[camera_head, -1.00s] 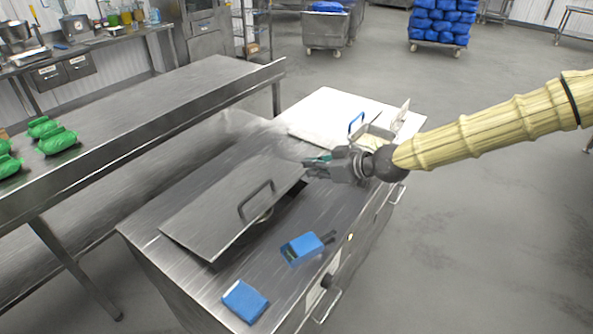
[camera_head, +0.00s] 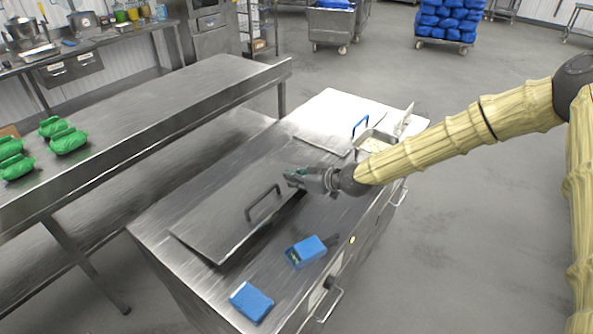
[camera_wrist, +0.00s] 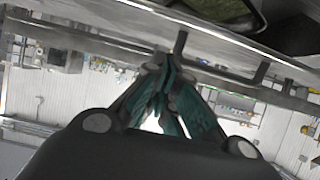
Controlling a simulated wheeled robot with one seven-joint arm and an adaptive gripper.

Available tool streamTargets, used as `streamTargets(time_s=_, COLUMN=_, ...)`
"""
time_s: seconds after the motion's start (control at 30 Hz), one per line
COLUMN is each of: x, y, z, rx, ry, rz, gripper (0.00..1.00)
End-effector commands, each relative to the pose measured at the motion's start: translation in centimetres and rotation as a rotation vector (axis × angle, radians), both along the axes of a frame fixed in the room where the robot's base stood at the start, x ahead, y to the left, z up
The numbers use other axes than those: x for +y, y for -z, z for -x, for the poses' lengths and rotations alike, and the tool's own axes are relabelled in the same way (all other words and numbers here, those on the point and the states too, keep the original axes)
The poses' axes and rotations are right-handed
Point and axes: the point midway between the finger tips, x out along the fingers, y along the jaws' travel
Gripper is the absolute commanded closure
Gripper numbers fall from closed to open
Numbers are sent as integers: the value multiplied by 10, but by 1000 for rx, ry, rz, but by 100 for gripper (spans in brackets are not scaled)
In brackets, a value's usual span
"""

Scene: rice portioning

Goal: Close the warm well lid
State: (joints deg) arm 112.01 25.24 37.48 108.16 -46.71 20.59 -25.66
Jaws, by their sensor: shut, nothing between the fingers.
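A flat grey metal lid (camera_head: 215,210) with a dark upright bar handle (camera_head: 263,203) lies on the steel counter unit in the head view. It looks slightly tilted, with a dark gap under its right edge. My gripper (camera_head: 288,176) is shut and empty at the lid's far right corner, close above it or touching; I cannot tell which. In the wrist view its teal fingers (camera_wrist: 168,98) are together, with a dark bar handle (camera_wrist: 220,72) just beyond them. What lies under the lid is hidden.
An open pan (camera_head: 375,143) with pale contents and a blue handle (camera_head: 360,127) sits beyond my gripper, beside a pale panel (camera_head: 335,118). Blue boxes (camera_head: 251,302) lie at the unit's near end. Green bags (camera_head: 66,140) lie on the left table (camera_head: 160,110).

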Motion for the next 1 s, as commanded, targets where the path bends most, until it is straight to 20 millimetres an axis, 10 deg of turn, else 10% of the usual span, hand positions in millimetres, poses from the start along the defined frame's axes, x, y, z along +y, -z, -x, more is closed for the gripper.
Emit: streamTargets(time_s=1.0, x=-7, y=33, z=5, rx=1, ry=0, rz=1, gripper=100)
